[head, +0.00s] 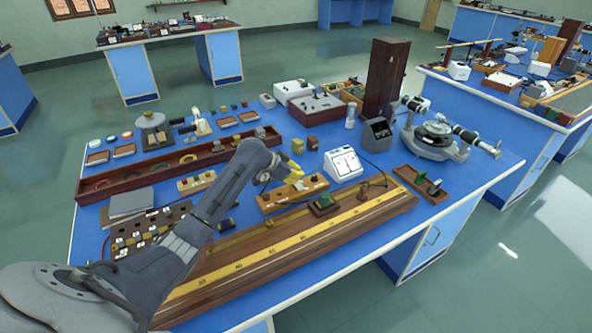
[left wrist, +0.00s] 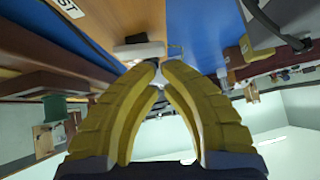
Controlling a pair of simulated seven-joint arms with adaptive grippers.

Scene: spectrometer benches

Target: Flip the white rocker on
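My left gripper (head: 296,177) has yellow fingers and reaches down over a light wooden switch board (head: 277,200) in the middle of the bench. A small white rocker (head: 299,185) is on the board, right by the fingertips. In the left wrist view the fingertips (left wrist: 160,68) come together with only a sliver between them, and I see nothing held. A white piece, which looks like the rocker (left wrist: 139,51), lies just beyond the tips; whether they touch it I cannot tell. Its tilt is too small to read. My right gripper is not in view.
A white box with dark switches (head: 343,165) stands right of the board. A small green-topped block (head: 323,205) and a long wooden rail with a yellow scale (head: 330,228) lie in front. A long dark red tray (head: 150,176) lies behind my arm.

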